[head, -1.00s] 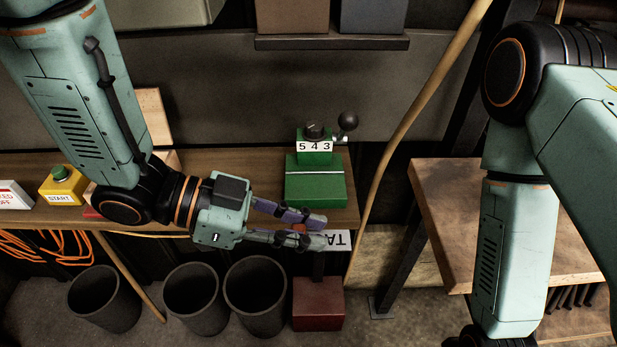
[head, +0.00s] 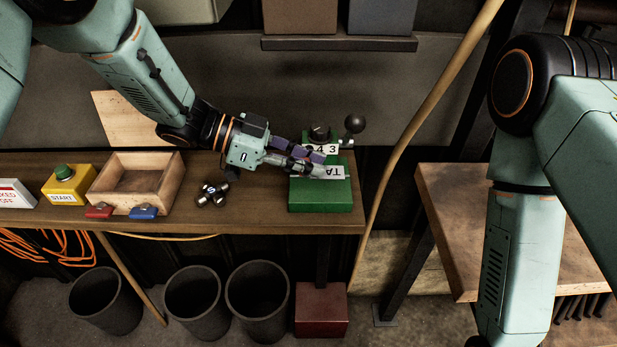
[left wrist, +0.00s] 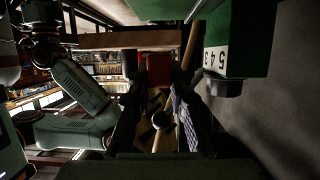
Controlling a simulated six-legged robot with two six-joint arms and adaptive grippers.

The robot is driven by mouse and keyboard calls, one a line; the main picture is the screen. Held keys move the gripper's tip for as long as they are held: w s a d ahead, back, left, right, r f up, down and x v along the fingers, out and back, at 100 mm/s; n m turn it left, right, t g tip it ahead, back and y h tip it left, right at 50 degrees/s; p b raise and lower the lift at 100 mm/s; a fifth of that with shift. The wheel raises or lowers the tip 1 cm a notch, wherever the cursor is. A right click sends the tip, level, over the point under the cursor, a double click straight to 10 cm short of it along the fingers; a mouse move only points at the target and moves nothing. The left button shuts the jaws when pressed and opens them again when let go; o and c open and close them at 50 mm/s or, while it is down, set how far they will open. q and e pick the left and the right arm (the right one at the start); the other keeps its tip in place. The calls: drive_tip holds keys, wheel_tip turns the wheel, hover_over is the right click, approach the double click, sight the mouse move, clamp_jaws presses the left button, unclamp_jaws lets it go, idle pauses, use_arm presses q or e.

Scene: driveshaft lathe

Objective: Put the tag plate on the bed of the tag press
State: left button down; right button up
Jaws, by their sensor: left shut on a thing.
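The tag plate (head: 331,172) is a small white plate with dark letters, partly covered by my fingers. My left gripper (head: 316,164) is shut on its left part and holds it over the green tag press. The press bed (head: 320,197) is a green block below and in front of the plate. The press head (head: 309,136) stands behind, its number strip partly hidden by my fingers. Whether the plate touches the bed cannot be told. The left wrist view shows the press (left wrist: 235,40) at upper right; the plate is not clear there. My right gripper is out of view.
A black ball-ended lever (head: 354,124) rises at the press's right. Left on the bench are a wooden tray (head: 174,185), a yellow START box (head: 68,190) and small dark metal parts (head: 212,194). A tan hose (head: 420,105) hangs at right. Bins stand below.

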sight(308, 189)
use_arm(q)
wheel_tip(308, 189, down, 4)
drive_tip(key=shift+w+f+b, duration=0.1)
drive_tip(key=shift+f+b, duration=0.05)
drive_tip(key=shift+b, duration=0.2)
drive_tip(key=shift+w+f, duration=0.1)
drive_tip(key=shift+w, duration=0.05)
drive_tip(key=shift+f, duration=0.1)
drive_tip(key=c, duration=1.2)
unclamp_jaws()
drive_tip(key=shift+r, duration=0.3)
drive_tip(key=p+v, duration=0.1)
drive_tip(key=v, duration=1.1)
drive_tip(key=shift+f, duration=0.15)
